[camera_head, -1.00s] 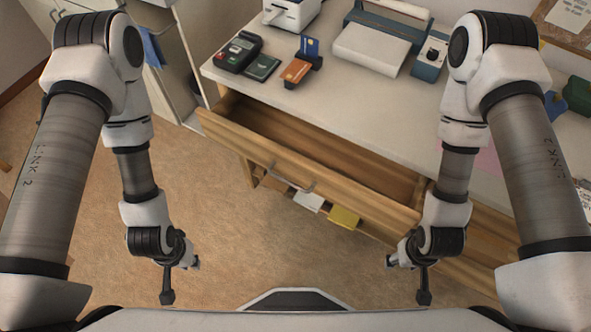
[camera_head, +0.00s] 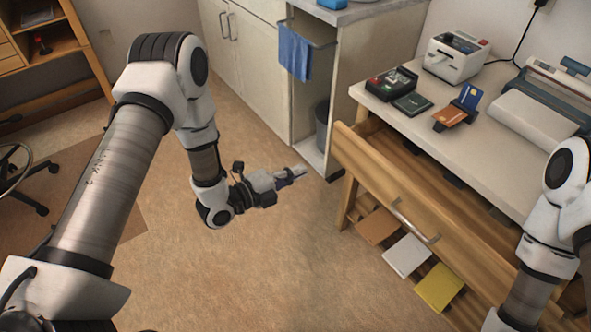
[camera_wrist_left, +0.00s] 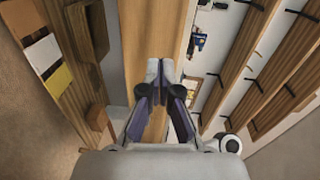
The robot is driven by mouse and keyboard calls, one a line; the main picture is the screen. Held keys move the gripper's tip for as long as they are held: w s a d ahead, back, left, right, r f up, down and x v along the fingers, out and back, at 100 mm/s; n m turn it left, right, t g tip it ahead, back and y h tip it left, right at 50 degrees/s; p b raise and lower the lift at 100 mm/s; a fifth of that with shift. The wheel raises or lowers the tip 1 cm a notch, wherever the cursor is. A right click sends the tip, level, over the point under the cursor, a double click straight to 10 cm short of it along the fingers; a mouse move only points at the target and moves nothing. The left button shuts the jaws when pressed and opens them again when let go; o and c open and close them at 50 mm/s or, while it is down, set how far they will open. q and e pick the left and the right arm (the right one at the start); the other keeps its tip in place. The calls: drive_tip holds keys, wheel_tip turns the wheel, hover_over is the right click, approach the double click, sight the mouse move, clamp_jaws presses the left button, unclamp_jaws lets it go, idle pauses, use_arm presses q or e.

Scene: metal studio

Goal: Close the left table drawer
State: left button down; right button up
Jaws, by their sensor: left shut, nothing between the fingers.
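The left table drawer (camera_head: 365,173) is a wooden drawer pulled out from under the white table, with its long front panel and metal handle (camera_head: 415,226) facing me. The inside of the drawer shows behind the panel. My left gripper (camera_head: 298,173) is shut and empty, left of the drawer's left end and apart from it in the head view. In the left wrist view its fingertips (camera_wrist_left: 166,68) lie over a long wooden strip that looks like the drawer front (camera_wrist_left: 155,35). My right gripper is outside the head view; only part of that arm shows at the right.
A card reader (camera_head: 391,84), a card holder (camera_head: 456,114) and a label printer (camera_head: 456,56) stand on the white table (camera_head: 425,130). Coloured sheets (camera_head: 407,256) show below the drawer. A cabinet with a blue towel (camera_head: 294,50) stands behind. Floor left of the drawer is clear.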

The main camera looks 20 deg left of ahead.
use_arm(q)
drive_tip(key=w+a+f+t+b, duration=0.1)
drive_tip(key=a+f+b, duration=0.1)
drive_tip(key=a+b, duration=0.1)
drive_tip(key=b, duration=0.1)
approach(339, 142)
drive_tip(key=x, duration=0.7)
drive_tip(key=shift+w, duration=0.15)
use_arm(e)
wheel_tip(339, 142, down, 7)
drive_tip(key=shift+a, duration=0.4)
